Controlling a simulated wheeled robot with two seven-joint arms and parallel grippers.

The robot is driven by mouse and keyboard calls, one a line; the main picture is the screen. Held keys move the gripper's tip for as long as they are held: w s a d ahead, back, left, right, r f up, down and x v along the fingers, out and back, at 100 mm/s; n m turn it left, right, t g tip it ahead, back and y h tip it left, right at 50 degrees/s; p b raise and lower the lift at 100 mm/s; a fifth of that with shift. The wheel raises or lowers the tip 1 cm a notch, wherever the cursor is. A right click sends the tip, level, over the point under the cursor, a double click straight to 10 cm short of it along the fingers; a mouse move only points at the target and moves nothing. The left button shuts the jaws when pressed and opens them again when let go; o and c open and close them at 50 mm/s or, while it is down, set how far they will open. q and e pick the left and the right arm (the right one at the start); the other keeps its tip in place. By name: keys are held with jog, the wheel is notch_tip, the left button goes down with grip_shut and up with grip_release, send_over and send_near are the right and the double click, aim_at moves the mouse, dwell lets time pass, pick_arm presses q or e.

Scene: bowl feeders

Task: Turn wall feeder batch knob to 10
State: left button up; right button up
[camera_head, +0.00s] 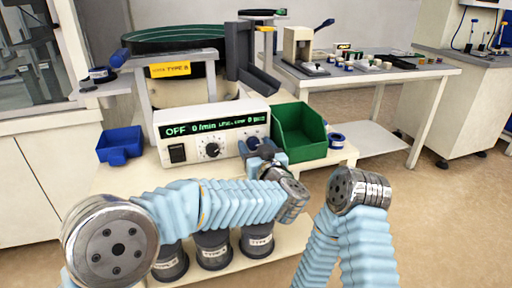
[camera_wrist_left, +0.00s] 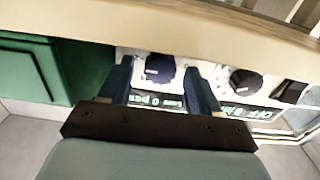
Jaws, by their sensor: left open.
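The white wall feeder control box (camera_head: 190,146) has a green-lit display reading OFF, 0/min and 0. A black switch and a black knob (camera_head: 212,149) are on its front.
A bowl feeder (camera_head: 180,62) is behind. Several labelled canisters (camera_head: 212,250) stand below. A table with small parts (camera_head: 375,72) is at the back right.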

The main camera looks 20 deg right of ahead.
pick_arm(q)
jog(key=shift+c, duration=0.3)
jog(key=c, duration=1)
